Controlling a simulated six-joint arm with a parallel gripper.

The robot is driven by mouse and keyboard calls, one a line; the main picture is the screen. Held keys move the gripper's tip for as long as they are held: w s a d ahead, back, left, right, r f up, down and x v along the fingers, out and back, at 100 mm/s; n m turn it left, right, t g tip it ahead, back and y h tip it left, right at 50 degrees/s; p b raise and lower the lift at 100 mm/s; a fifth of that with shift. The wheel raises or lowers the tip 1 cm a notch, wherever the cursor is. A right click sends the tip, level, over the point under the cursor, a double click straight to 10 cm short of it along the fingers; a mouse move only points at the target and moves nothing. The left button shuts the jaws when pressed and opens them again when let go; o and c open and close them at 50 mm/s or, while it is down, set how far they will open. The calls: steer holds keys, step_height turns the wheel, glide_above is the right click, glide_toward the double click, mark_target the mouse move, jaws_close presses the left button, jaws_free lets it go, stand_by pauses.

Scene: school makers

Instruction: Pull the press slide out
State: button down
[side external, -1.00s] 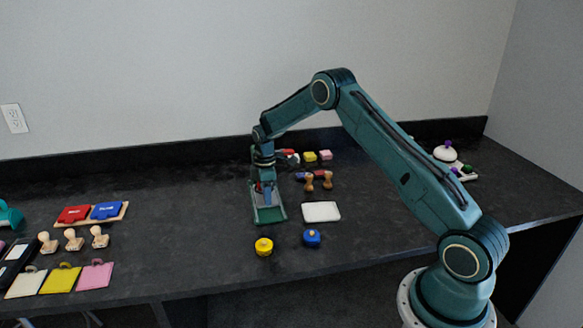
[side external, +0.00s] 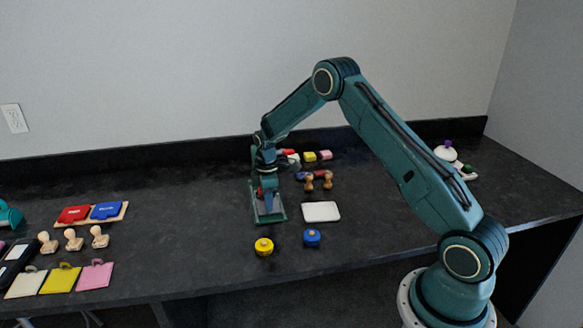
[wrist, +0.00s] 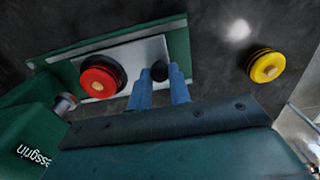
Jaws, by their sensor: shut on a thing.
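The press slide is a light grey plate (wrist: 142,54) with a small black knob (wrist: 159,71), lying over the green press base (wrist: 179,42). A red round die with a black rim (wrist: 100,77) sits on the plate. My gripper (wrist: 161,84) has its two blue fingers shut around the knob. In the side external view my gripper (side external: 269,206) points down at the front part of the green base (side external: 281,213), and its fingers hide much of the slide. The green press body (wrist: 22,125) fills the wrist view's lower left.
A yellow die (side external: 264,246) and a blue die (side external: 312,238) stand in front of the press. A white pad (side external: 321,211) and wooden-handled stamps (side external: 318,180) lie to its right. Stamps (side external: 74,240) and coloured plates (side external: 61,279) lie far left. The counter between is clear.

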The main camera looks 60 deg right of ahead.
steer(key=shift+s+a, duration=2.4)
steer(key=shift+a, duration=0.05)
steer(key=c, duration=1.3)
jaws_free()
steer(key=shift+r, duration=0.45)
step_height(320, 180, up, 13)
